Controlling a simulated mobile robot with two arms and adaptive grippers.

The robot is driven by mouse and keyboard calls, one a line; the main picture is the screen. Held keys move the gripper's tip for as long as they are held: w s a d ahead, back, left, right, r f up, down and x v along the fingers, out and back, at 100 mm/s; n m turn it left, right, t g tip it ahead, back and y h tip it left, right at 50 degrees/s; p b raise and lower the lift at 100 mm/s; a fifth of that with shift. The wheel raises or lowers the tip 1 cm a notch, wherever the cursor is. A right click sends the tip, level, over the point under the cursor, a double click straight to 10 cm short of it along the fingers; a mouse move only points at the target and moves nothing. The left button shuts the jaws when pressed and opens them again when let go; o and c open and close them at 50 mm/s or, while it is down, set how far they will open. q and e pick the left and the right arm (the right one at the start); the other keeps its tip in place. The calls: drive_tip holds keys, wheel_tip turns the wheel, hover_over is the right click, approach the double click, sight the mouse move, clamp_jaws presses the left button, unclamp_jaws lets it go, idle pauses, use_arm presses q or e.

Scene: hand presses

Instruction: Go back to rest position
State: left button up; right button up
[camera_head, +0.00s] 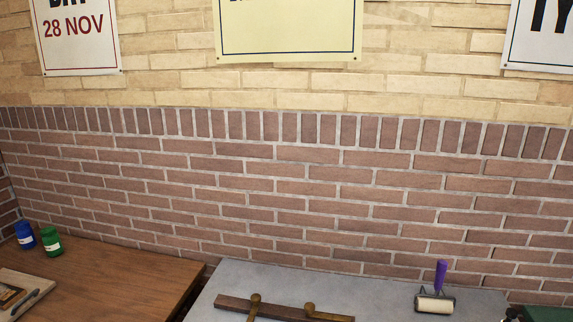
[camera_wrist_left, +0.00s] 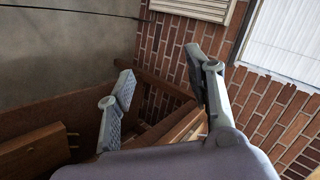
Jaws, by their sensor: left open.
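My left gripper (camera_wrist_left: 163,95) shows in the left wrist view, with its two grey fingers spread apart. Nothing is between the fingers. Behind them are a brick wall and brown wooden furniture. Neither gripper shows in the head view. My right gripper is in neither view.
In the head view, a grey table (camera_head: 375,287) holds a wooden bar (camera_head: 283,310) and a roller with a purple handle (camera_head: 440,275). A wooden table (camera_head: 115,275) at left holds a blue jar (camera_head: 24,235) and a green jar (camera_head: 51,242). A brick wall (camera_head: 300,190) stands behind.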

use_arm(q)
drive_tip(key=s+f+m+t+h, duration=0.1)
drive_tip(key=s+f+m, duration=0.2)
drive_tip(key=s+m, duration=0.3)
drive_tip(key=s+f+m+t+h, duration=0.1)
drive_tip(key=s+f+m, duration=0.25)
drive_tip(key=s, duration=0.45)
drive_tip(key=s+d+f+n+g+h, duration=0.1)
drive_tip(key=s+d+f+h, duration=0.15)
drive_tip(key=d+f, duration=0.9)
drive_tip(key=s+d+f+n+h, duration=0.1)
drive_tip(key=s+d+f, duration=0.2)
drive_tip(key=d+f, duration=0.8)
drive_tip(key=s+d+f+n+h, duration=0.1)
drive_tip(key=d+f+h, duration=0.2)
drive_tip(key=d, duration=1.7)
drive_tip(key=s+d+f+n+h, duration=0.1)
drive_tip(key=d+f+h, duration=0.15)
drive_tip(key=d, duration=1.75)
drive_tip(key=shift+y, duration=0.3)
drive_tip(key=f+b, duration=0.1)
drive_tip(key=a+f+b, duration=0.1)
drive_tip(key=f+b, duration=0.2)
drive_tip(key=shift+s+a+f, duration=0.2)
drive_tip(key=shift+a+f, duration=0.05)
